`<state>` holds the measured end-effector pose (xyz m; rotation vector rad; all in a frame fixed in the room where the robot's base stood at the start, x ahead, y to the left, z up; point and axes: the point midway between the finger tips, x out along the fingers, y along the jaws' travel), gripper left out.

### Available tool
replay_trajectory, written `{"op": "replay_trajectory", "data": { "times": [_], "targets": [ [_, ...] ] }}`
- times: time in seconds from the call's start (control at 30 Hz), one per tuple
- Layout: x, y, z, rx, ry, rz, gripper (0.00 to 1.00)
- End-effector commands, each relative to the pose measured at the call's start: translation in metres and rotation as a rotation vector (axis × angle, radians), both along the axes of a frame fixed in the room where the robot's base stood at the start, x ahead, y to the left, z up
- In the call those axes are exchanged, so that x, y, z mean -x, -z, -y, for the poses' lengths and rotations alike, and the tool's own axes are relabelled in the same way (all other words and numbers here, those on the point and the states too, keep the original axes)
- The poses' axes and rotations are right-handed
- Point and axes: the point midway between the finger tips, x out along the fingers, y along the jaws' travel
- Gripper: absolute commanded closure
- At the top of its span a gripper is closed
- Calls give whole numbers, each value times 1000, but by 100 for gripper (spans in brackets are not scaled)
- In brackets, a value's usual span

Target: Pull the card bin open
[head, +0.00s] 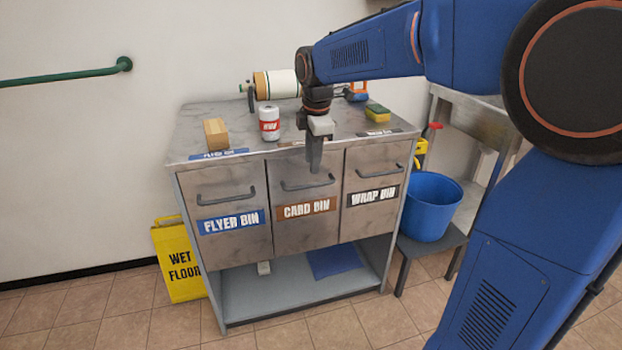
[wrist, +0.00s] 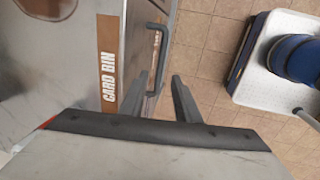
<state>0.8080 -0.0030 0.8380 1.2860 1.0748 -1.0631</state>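The card bin (head: 306,222) is the middle of three metal drawers in the cabinet, with a brown label and a dark bar handle (head: 308,185). It looks closed, about flush with its neighbours. My gripper (head: 315,168) points down in front of its upper face, just above the handle in the head view. In the wrist view its two fingers (wrist: 168,76) stand apart with an empty gap. The card bin's handle (wrist: 164,45) lies just beyond the fingertips there, nearer the left finger. Whether a finger touches it I cannot tell.
The flyer bin (head: 226,239) is on the left and the wrap bin (head: 371,215) on the right, both closed. A can (head: 269,124), a wooden block (head: 216,134) and a sponge (head: 377,113) stand on top. A yellow floor sign (head: 177,262) and blue bucket (head: 431,210) flank the cabinet.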

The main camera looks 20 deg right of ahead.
Motion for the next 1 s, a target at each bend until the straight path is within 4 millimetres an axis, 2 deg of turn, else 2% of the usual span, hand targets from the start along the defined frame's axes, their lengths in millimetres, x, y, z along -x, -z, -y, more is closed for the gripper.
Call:
{"op": "replay_trajectory", "data": {
  "times": [0.2,0.4,0.6,0.87,1.0],
  "targets": [
    [-7,38,0,0,0,-3,71],
    [-11,62,0,0,0,-2,71],
    [-13,72,0,0,0,-1,71],
    [-13,73,0,0,1,0,71],
    [-13,72,0,0,1,0,100]
  ]
}}
